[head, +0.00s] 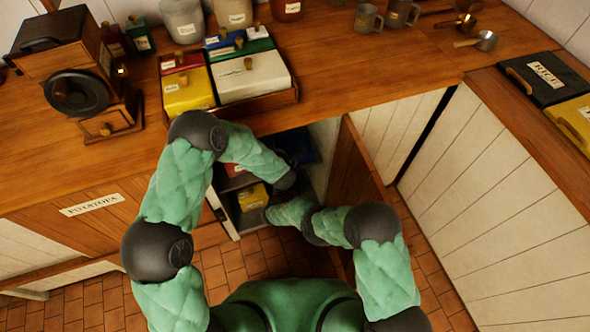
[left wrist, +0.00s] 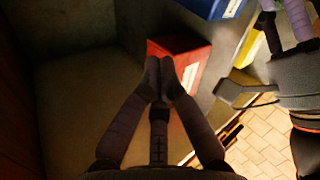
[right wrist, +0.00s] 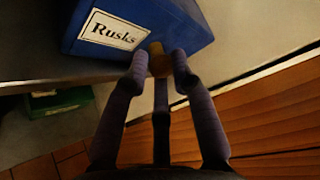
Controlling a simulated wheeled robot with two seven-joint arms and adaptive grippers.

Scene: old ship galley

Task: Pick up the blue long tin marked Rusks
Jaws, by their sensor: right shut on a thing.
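The blue long tin marked Rusks (right wrist: 165,22) fills the top of the right wrist view, its white label facing me. My right gripper (right wrist: 160,62) is shut on the tin's brass knob, one finger on each side. I cannot tell whether the tin rests on the shelf. A blue tin with a white label, probably the same one, shows at the top of the left wrist view (left wrist: 212,6). My left gripper (left wrist: 160,82) has its fingertips together, with nothing visible between them, in front of a red tin (left wrist: 192,58). In the head view, my arms hide most of the cupboard.
The open cupboard holds the red tin (head: 236,168) and a yellow tin (head: 253,197). Its wooden door (head: 352,170) stands open at the right. The countertop (head: 350,75) above carries a coffee grinder (head: 80,90) and a tray of tins (head: 290,97). A green box (right wrist: 58,103) is lower down.

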